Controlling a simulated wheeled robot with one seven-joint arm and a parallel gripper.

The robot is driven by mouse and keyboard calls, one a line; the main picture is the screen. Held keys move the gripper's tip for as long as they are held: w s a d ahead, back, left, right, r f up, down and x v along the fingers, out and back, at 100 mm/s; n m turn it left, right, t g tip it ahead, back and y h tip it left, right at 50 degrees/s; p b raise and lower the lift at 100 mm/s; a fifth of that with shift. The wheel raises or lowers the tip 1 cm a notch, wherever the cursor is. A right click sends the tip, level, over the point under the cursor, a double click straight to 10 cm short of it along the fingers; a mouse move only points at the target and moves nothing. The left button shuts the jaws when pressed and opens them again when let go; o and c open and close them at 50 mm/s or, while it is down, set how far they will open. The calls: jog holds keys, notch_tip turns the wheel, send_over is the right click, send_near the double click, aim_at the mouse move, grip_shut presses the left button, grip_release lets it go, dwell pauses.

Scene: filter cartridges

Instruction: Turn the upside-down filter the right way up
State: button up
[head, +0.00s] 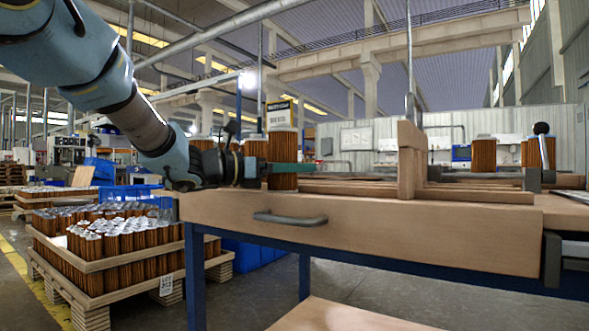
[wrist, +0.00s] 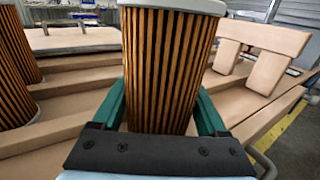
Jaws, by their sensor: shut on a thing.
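A filter with brown pleats (head: 283,150) is between the green fingers of my gripper (head: 285,168), above the left part of the workbench. It looks upright, and the fingers cross its lower half. In the wrist view, the filter (wrist: 165,70) fills the middle, with a pale grey cap at its upper end. My gripper (wrist: 165,118) is shut on it, with one finger along each side. The filter's lower end is hidden behind the gripper body in the wrist view. I cannot tell whether it touches the bench.
Other filters stand on the bench, behind my gripper (head: 255,149) and at the right (head: 483,153). Low wooden rails and an upright wooden piece (head: 411,160) lie right of the held filter. A grey clamp lever (head: 542,145) stands far right. Pallets of filters (head: 110,270) are on the floor at left.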

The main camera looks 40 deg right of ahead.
jog(key=shift+f, duration=0.1)
jog(key=o, duration=1.4)
jog(key=shift+c, duration=0.2)
jog(key=p+v, duration=0.2)
jog(key=v, duration=0.8)
jog(key=shift+a, duration=0.35)
jog(key=shift+w, duration=0.1)
